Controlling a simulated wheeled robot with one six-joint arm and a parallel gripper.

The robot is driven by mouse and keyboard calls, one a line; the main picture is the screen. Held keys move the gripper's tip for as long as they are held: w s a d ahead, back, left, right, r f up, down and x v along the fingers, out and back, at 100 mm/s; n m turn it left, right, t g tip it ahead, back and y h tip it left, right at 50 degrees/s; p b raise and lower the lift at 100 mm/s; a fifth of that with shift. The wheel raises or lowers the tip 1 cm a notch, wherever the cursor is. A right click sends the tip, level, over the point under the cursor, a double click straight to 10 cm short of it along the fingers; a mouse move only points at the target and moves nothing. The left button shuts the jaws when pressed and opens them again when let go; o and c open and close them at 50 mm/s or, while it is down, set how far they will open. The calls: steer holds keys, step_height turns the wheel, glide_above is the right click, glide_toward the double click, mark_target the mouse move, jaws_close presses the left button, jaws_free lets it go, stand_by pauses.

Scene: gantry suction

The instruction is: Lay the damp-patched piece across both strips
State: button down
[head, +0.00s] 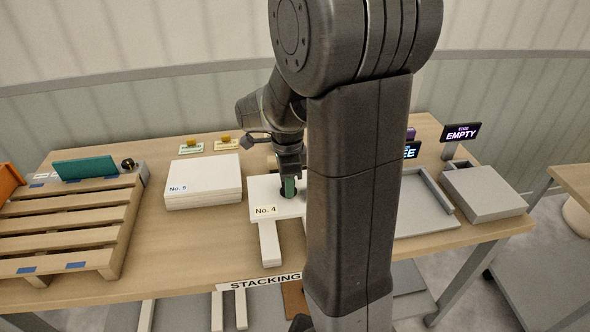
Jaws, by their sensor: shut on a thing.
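A white flat board labelled No. 4 (262,197) lies in the middle of the table, its right part hidden behind my arm. A white strip (269,243) sticks out from under its front edge toward me; a second strip appears only as a sliver beside my arm. My gripper (288,180) points down over the board, shut on a small teal handle (288,187). A dark round shape surrounds the handle on the board; I cannot tell whether it is a base or a damp patch. Whether the board touches the strip is unclear.
A white stack labelled No. 5 (204,188) stands to the left. A wooden pallet (62,229) holds the far left, with a teal block (84,168). On the right are a grey tray (430,217), a grey box (487,194) and an EMPTY sign (460,133).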

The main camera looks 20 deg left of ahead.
steer(key=shift+s+r, duration=0.1)
steer(key=shift+s, duration=0.05)
steer(key=shift+f+b, duration=2)
steer(key=shift+f, duration=0.95)
steer(key=shift+f+b, duration=0.45)
steer(key=shift+f, duration=0.15)
steer(key=c, duration=1)
jaws_free()
step_height(320, 180, up, 14)
steer(key=shift+f+p, duration=0.1)
steer(key=shift+p, duration=0.2)
